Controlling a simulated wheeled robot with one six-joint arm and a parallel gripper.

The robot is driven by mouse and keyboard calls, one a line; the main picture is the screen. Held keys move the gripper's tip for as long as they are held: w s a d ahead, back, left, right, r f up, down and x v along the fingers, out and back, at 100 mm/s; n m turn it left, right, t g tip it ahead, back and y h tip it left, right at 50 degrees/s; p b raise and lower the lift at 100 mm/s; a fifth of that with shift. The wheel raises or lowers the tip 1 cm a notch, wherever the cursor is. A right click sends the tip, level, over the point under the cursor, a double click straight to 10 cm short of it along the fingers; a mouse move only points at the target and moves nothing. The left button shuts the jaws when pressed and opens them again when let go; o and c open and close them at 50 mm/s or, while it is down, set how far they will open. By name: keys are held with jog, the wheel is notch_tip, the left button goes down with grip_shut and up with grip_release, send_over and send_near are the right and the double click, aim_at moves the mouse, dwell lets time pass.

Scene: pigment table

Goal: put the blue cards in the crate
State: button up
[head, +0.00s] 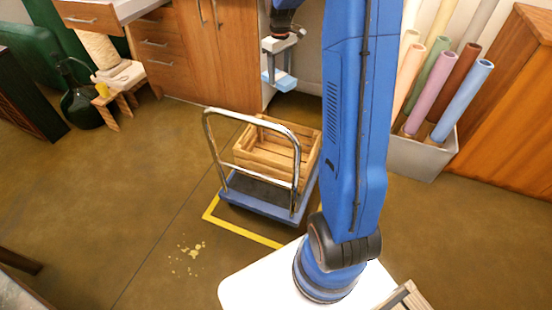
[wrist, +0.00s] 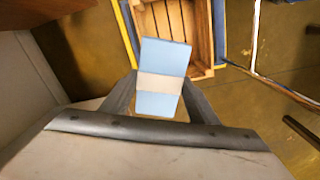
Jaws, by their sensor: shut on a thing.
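My gripper (head: 284,65) is shut on the blue cards (head: 276,80), a light blue stack with a pale band around its middle. The cards also show between the two fingers in the wrist view (wrist: 166,52). They are held in the air, above and behind the crate in the head view. The wooden crate (head: 268,152) is slatted and stands on a trolley. In the wrist view the crate (wrist: 206,30) lies below and beyond the cards, which hide part of it. The visible part of its inside looks empty.
The blue trolley (head: 262,205) has a chrome handle (head: 208,140) rising in front of the crate. Yellow tape (head: 245,234) marks the floor around it. A grey bin (head: 420,158) of coloured rolls stands at right. Wooden cabinets (head: 185,50) stand behind. Floor at left is mostly clear.

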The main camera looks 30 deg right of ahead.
jog(key=n, duration=0.2)
send_over(278, 158)
jog(key=w, duration=0.2)
notch_tip(278, 158, down, 15)
jog(key=shift+s+a+f+n, duration=0.35)
jog(key=shift+s+f, duration=0.55)
jog(key=shift+f, duration=3.65)
jog(key=shift+s+a+f+n, duration=0.35)
jog(key=shift+s+f, duration=0.55)
jog(key=shift+f, duration=3.7)
jog(key=shift+s+a+f+n, duration=0.35)
jog(key=shift+s+f, duration=0.55)
jog(key=shift+f, duration=3.65)
jog(key=shift+d+f, duration=0.1)
jog(key=shift+f, duration=0.05)
jog(key=o, duration=1.3)
notch_tip(278, 158, up, 12)
jog(key=shift+r, duration=0.2)
